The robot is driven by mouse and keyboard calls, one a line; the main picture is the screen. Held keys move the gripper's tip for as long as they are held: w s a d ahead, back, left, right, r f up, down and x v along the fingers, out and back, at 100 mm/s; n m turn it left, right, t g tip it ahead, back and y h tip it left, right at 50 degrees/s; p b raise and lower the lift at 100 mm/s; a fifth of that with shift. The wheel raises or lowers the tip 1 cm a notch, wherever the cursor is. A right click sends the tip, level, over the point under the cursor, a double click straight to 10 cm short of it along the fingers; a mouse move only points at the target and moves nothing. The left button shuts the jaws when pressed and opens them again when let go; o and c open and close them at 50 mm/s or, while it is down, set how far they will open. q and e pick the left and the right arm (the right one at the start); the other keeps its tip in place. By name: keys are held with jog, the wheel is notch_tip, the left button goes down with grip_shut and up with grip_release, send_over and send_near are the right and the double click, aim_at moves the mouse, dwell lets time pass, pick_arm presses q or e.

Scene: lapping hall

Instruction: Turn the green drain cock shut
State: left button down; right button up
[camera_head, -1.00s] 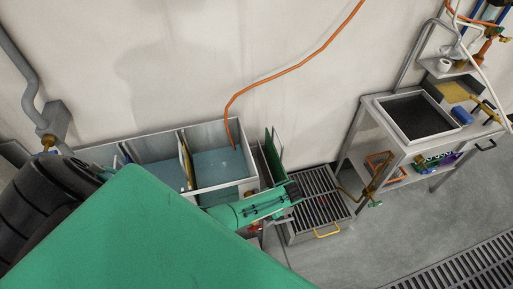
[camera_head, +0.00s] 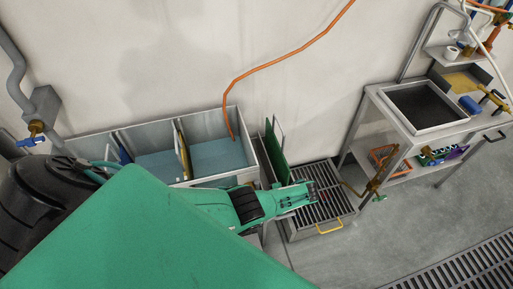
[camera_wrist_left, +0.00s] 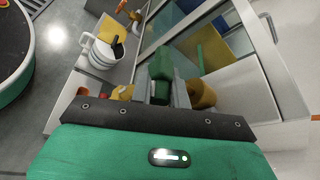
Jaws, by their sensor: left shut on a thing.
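In the left wrist view my left gripper (camera_wrist_left: 160,98) is shut on a dark green piece (camera_wrist_left: 160,68), which I take to be the handle of the drain cock. Its lower end is between the pale fingertips. A brass part (camera_wrist_left: 200,94) shows just right of the fingers. In the head view my green arm reaches rightward in front of the tank (camera_head: 255,150). The grip itself cannot be made out there. Another small green handle (camera_head: 380,198) shows on brass pipework below the right bench, apart from my arm. My right gripper is not in view.
A white mug (camera_wrist_left: 103,53) and yellow items stand left of the gripper in the wrist view. A slatted tray (camera_head: 318,203) with a yellow handle lies right of the tank. A metal bench (camera_head: 395,122) stands beyond it. Open floor lies at front right.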

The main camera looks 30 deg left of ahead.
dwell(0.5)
pick_arm(q)
jog(key=c, duration=1.3)
grip_release()
jog(key=shift+f, duration=0.1)
jog(key=shift+c, duration=0.2)
jog(key=shift+w, duration=0.1)
